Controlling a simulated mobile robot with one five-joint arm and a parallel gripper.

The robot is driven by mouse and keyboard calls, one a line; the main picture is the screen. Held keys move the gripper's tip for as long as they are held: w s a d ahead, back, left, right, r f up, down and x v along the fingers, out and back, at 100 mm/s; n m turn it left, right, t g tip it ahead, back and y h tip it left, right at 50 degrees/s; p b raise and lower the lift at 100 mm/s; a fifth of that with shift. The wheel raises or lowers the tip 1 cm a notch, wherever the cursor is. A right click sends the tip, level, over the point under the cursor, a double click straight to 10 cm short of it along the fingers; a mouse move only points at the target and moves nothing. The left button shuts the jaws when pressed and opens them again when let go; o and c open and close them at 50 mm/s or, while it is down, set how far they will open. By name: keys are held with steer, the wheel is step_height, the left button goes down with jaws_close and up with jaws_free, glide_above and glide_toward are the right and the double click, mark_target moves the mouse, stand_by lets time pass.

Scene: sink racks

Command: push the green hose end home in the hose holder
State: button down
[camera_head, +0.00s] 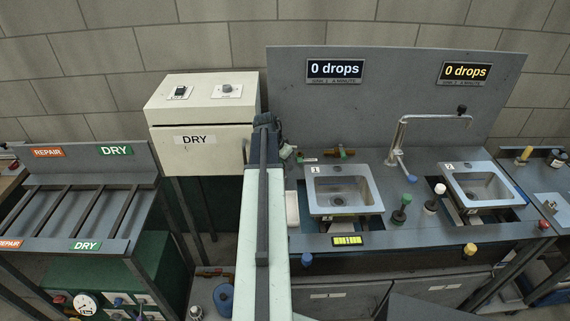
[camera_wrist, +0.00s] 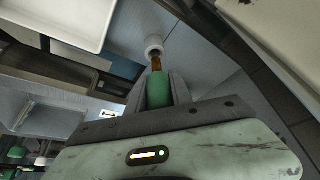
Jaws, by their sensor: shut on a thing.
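In the wrist view my gripper (camera_wrist: 157,92) is shut on the green hose end (camera_wrist: 158,88), with a dark finger on each side of it. An amber-brown stem (camera_wrist: 156,64) comes out of its far end and meets a white round cap or ring (camera_wrist: 154,47). I cannot tell whether this white piece is part of the hose end or of the hose holder, nor how deep anything sits. In the head view my arm hides most of the gripper, whose dark end (camera_head: 267,124) is near the cream DRY box. The holder cannot be made out surely there.
The cream DRY box (camera_head: 200,143) stands just left of my arm. The sink bench to the right carries a left sink (camera_head: 335,208), a tap (camera_head: 398,150) and a brass fitting with green (camera_head: 342,153). A slatted rack (camera_head: 75,215) stands at left.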

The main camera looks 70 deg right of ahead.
mark_target(285, 174)
steer(key=shift+f+b, duration=2.15)
steer(key=shift+r, duration=0.2)
steer(key=shift+r+p, duration=1.7)
steer(key=shift+p, duration=0.25)
steer(key=shift+f+b, duration=0.25)
steer(key=shift+b, duration=0.05)
steer(key=shift+f+b, duration=0.3)
steer(key=shift+f+b, duration=1.25)
steer(key=c, duration=1.1)
jaws_free()
steer(key=shift+o, duration=0.2)
